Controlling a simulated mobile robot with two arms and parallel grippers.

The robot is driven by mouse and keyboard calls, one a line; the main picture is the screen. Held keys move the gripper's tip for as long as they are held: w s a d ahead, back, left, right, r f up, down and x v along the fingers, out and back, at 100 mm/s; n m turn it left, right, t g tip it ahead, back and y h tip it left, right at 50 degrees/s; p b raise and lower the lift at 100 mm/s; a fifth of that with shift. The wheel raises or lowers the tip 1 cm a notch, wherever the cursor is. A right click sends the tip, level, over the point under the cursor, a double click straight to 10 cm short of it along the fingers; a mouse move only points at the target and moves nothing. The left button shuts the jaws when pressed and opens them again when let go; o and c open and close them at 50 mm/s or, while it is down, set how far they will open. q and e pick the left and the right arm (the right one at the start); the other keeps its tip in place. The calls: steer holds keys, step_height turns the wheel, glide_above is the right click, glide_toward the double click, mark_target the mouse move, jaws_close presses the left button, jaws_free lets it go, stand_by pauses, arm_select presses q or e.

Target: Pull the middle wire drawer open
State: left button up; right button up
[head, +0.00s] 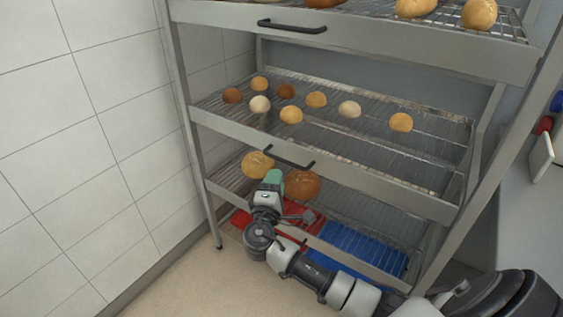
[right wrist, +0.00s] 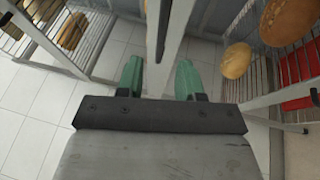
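The middle wire drawer (head: 330,172) is a grey-fronted wire shelf on the rack, with several rolls lying on its wires. Its black bar handle (head: 288,157) is on the front panel. My right gripper (head: 272,178), with green fingers, is just below and slightly left of the handle in the head view; I cannot tell the exact gap. In the right wrist view the two fingers (right wrist: 160,80) stand apart with nothing seen gripped. A grey bar or panel (right wrist: 168,35) lies beyond them. My left gripper is not in view.
A top drawer with its own black handle (head: 291,26) hangs above. Below is a lower wire shelf with large loaves (head: 303,185). Red and blue items (head: 355,252) lie under it. A white tiled wall (head: 70,150) stands to the left, with open floor before it.

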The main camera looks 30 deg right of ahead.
mark_target(281, 158)
steer(key=x, duration=0.8)
steer(key=shift+w, duration=0.1)
steer(key=shift+c, duration=0.2)
steer(key=shift+f, duration=0.1)
jaws_close()
